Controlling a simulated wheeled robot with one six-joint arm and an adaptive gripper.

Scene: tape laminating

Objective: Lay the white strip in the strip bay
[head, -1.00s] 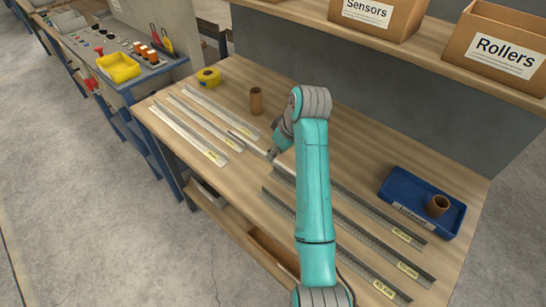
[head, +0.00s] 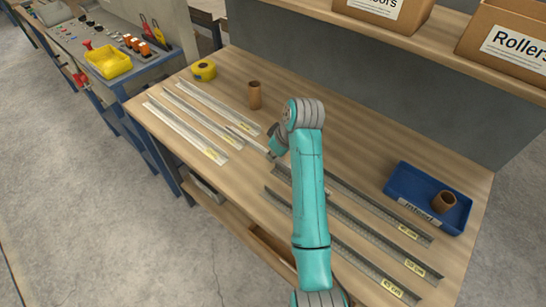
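A thin white strip (head: 246,139) runs diagonally across the middle of the table, from near the labelled ends of the pale channels to my gripper (head: 274,152). My gripper is low over the table, beside or over the strip, and largely hidden by my teal arm; its fingertips are not clear. Three pale channels with yellow labels (head: 192,124) lie at the left. Three dark grey channels with yellow labels (head: 350,225) lie at the right, partly behind my arm. I cannot tell which channel is the strip bay, or whether the strip touches the table.
A brown cylinder (head: 254,95) stands behind the strip, and a yellow tape-measure-like object (head: 204,70) sits at the back left. A blue tray (head: 405,172) holding a brown roll (head: 444,202) is at the right. Cardboard boxes (head: 512,45) stand on the shelf above.

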